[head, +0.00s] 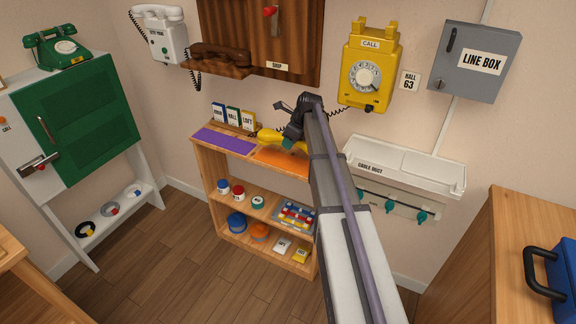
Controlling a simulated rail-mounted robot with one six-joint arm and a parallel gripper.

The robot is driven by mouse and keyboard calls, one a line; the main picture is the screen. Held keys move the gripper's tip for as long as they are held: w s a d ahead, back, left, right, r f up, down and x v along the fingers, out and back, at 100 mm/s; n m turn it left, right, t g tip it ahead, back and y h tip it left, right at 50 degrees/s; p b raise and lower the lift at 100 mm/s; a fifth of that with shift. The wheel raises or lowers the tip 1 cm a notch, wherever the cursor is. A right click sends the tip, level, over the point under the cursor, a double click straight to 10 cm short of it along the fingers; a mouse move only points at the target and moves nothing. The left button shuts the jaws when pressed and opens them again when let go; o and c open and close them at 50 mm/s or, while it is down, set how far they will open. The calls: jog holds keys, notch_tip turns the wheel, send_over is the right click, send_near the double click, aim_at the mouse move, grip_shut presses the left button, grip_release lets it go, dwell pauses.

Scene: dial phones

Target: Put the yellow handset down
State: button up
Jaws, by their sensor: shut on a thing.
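The yellow handset (269,136) is at the top of the wooden shelf unit, over or on the orange mat (283,162). I cannot tell whether it touches the mat. My gripper (288,144) is shut on the handset, and my arm comes in from the lower right and hides part of it. The yellow wall phone (371,69) hangs to the right with its cradle hooks at the top empty. A dark coiled cord runs from the phone behind my arm.
A purple mat (222,141) lies left of the orange one. Several small labelled boxes (233,117) stand behind. A white cable duct (405,169), a grey line box (473,60), and a brown wall phone handset (219,53) are on the wall. A wooden cabinet (509,240) stands at right.

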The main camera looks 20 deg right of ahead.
notch_tip(320, 180, down, 6)
jog(key=b, duration=0.4)
jog(key=shift+f, duration=0.2)
jog(key=shift+r, duration=0.2)
jog(key=shift+f, duration=0.15)
jog(key=o, duration=1)
jog(key=shift+o, duration=0.2)
